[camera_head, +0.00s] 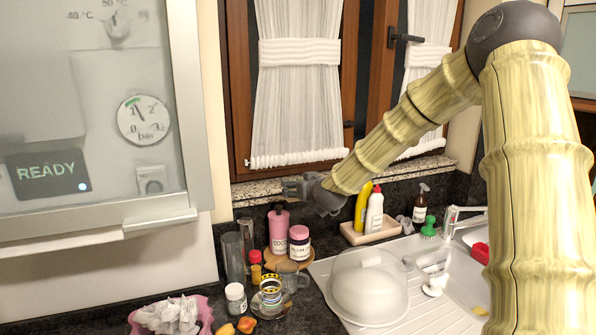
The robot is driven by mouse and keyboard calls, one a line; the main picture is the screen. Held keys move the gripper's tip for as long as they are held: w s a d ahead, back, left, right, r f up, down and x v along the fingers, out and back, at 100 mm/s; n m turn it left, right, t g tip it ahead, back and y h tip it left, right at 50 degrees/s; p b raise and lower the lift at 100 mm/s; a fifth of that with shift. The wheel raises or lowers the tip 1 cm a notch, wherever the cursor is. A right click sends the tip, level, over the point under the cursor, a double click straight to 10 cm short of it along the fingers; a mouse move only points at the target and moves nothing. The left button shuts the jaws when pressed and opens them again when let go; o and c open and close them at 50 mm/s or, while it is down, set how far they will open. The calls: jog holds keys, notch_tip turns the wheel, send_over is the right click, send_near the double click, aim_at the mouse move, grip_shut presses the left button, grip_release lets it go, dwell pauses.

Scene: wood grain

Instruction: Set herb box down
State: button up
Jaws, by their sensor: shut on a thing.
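My gripper (303,188) is at the end of the bamboo-patterned arm, in front of the granite window sill and above the counter. It points left and is seen small and from the side. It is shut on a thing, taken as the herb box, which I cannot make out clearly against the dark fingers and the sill. The pink bottle (279,230) and the pink jar (299,243) stand below it on a round wooden board (309,257), apart from the gripper.
A tray (370,234) with a yellow bottle and a white bottle (374,211) stands right of the gripper. A clear dome (368,290) covers part of the drainer. Glass tubes (234,258), jars and a pink bowl (205,316) crowd the left counter.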

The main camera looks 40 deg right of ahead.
jog(key=w+d+p, duration=0.1)
jog(key=w, duration=0.3)
jog(key=w+d+p, duration=0.1)
jog(key=w+p, duration=0.1)
jog(key=w, duration=0.3)
jog(key=w+d+p, duration=0.1)
jog(key=w+p, duration=0.1)
jog(key=w, duration=0.2)
jog(key=shift+w+d, duration=0.1)
jog(key=shift+w, duration=0.1)
jog(key=shift+w+p, duration=0.25)
jog(key=shift+p, duration=0.2)
jog(key=shift+s+f, duration=0.15)
jog(key=shift+f, duration=0.15)
jog(key=shift+f, duration=0.15)
jog(key=o, duration=1.2)
